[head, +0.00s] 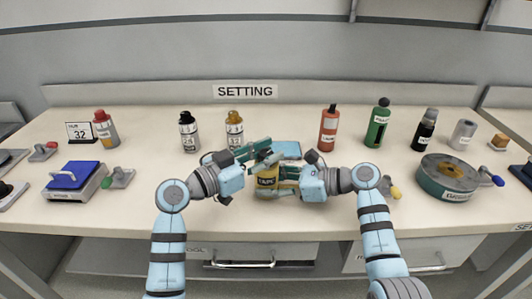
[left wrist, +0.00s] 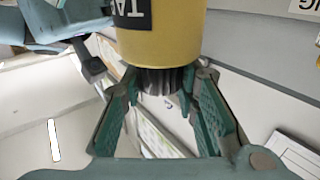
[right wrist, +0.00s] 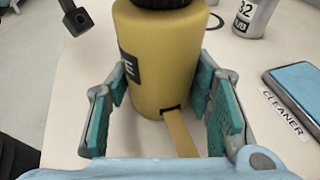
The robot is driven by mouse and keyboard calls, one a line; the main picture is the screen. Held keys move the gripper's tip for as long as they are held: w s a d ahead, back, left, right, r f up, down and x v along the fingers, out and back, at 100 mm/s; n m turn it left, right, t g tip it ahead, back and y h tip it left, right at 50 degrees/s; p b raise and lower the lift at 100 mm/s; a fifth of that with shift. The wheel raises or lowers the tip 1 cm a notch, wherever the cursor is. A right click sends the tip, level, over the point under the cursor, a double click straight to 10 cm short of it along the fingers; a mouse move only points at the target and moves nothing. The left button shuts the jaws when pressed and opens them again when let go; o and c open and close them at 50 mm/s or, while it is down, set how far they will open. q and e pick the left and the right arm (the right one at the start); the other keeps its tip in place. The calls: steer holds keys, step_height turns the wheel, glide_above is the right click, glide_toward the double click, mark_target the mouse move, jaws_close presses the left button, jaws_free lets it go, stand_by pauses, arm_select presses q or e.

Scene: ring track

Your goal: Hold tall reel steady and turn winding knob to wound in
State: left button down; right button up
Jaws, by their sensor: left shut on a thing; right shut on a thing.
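The tall reel is a yellow upright body (head: 267,183) with a black TAPE label, at the front middle of the bench. In the right wrist view the reel (right wrist: 160,60) has a slot low on its side, with a yellow tape strip (right wrist: 182,134) sticking out. The dark ribbed winding knob (left wrist: 165,80) is at the reel's top. My left gripper (left wrist: 167,74) is shut on the knob from the left. My right gripper (right wrist: 170,75) is shut on the reel's body, one finger on each side. In the head view the grippers largely hide the knob.
A blue-topped pad (head: 286,149) labelled CLEANER lies just behind the reel. Several bottles, such as a red one (head: 328,128) and a green one (head: 377,124), stand along the back. A round green device (head: 447,177) is at right and a blue-lidded box (head: 74,176) at left.

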arm_select(q)
steer(key=m+g+h, duration=0.1)
steer(key=m+g, duration=0.2)
steer(key=g, duration=0.1)
steer(key=m+g+h, duration=0.2)
steer(key=m+g, duration=0.1)
steer(key=g, duration=0.2)
steer(key=shift+w+f+h, duration=0.1)
steer(key=shift+h, duration=0.2)
steer(key=shift+m+g, duration=0.4)
steer(key=c, duration=1.2)
jaws_free()
steer(key=shift+a, duration=0.1)
steer(key=a, duration=0.7)
steer(key=shift+s+a, duration=0.2)
steer(key=shift+a, duration=0.05)
